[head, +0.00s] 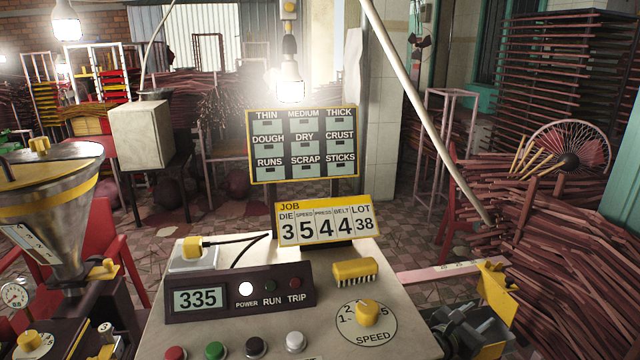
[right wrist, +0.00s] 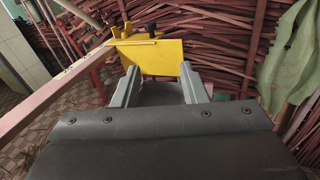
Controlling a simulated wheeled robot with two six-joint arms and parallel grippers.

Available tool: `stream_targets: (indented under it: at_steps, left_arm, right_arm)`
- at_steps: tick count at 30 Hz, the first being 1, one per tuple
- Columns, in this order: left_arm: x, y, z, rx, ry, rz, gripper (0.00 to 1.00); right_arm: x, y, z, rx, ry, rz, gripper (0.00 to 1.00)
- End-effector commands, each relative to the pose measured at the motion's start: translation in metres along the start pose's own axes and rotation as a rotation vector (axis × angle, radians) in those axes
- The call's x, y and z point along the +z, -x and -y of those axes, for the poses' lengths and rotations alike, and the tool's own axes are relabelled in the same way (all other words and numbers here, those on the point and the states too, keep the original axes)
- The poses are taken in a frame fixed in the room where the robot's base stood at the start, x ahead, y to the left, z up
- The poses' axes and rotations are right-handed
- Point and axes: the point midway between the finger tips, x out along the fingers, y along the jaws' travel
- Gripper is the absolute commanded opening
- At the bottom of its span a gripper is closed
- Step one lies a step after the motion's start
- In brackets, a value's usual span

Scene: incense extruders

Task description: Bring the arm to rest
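My right gripper (head: 468,326) is low at the right in the head view, just right of the control desk (head: 215,335). In the right wrist view its two grey fingers (right wrist: 159,72) stand wide apart, with nothing held between them. A yellow plate (right wrist: 158,55) lies just beyond the fingertips; I cannot tell whether they touch it. Yellow parts (head: 497,290) also show beside this gripper in the head view. My left gripper is not in view.
A metal hopper (head: 52,215) stands left. Stacked incense sticks (head: 545,235) fill the right. A pink rail (head: 437,273) runs behind the gripper.

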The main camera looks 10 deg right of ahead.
Motion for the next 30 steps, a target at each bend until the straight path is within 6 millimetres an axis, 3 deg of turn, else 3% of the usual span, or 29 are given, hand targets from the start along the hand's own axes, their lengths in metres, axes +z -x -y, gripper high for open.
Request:
stream_targets:
  at_steps: [8,15,21,30]
  left_arm:
    - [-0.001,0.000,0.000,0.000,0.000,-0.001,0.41]
    - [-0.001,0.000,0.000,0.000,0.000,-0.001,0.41]
    - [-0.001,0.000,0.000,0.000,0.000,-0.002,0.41]
    - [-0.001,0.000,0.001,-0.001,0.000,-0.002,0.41]
  right_arm:
    - [-0.065,0.035,0.104,-0.166,-0.587,-0.289,0.39]
    - [-0.104,0.108,0.198,-0.479,-1.196,-0.566,0.39]
    - [-0.106,0.171,0.244,-0.761,-1.536,-0.715,0.39]
    - [-0.090,0.235,0.278,-1.068,-1.775,-0.820,0.39]
